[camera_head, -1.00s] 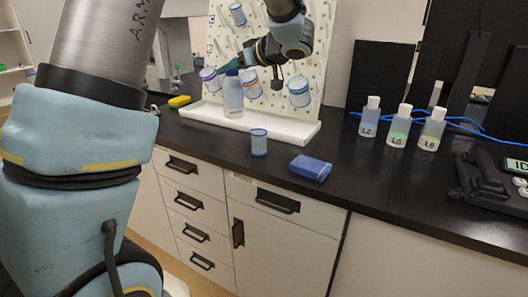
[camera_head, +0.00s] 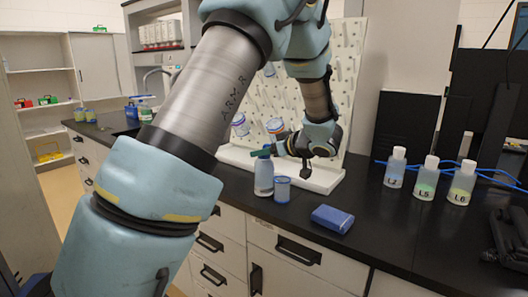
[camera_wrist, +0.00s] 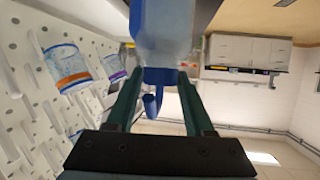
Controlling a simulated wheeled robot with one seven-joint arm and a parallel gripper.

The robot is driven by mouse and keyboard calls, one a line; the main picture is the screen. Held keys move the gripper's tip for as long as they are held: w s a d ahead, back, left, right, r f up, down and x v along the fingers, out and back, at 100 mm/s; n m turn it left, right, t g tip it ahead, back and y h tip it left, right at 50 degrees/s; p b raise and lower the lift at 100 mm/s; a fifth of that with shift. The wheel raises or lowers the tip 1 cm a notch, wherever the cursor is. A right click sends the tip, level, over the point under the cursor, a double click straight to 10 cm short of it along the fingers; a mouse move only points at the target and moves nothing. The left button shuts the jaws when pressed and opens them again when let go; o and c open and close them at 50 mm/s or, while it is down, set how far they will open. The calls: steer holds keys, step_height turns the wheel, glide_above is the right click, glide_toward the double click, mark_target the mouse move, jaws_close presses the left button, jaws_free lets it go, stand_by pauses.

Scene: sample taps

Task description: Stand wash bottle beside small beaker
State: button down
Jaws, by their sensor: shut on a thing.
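The wash bottle (camera_head: 264,178) is pale and translucent with a blue top. It is upright, just left of the small beaker (camera_head: 282,190), a blue-tinted cup standing on the black counter. In the head view the two look nearly touching. I cannot tell whether the bottle's base rests on the counter or hangs slightly above it. My gripper (camera_head: 264,153) reaches in from the right and is shut on the bottle near its top. In the wrist view the bottle (camera_wrist: 165,30) and its blue neck sit between the green fingers of my gripper (camera_wrist: 157,78).
A blue box (camera_head: 332,218) lies right of the beaker. A white tray (camera_head: 325,184) stands behind, under a pegboard (camera_head: 345,100) with hanging beakers. The counter's front edge is close.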

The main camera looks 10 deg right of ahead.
steer(key=shift+c, duration=1.4)
jaws_free()
steer(key=shift+f, duration=0.15)
steer(key=shift+r, duration=0.2)
steer(key=b+v, duration=0.1)
steer(key=v, duration=1.1)
steer(key=shift+b, duration=0.4)
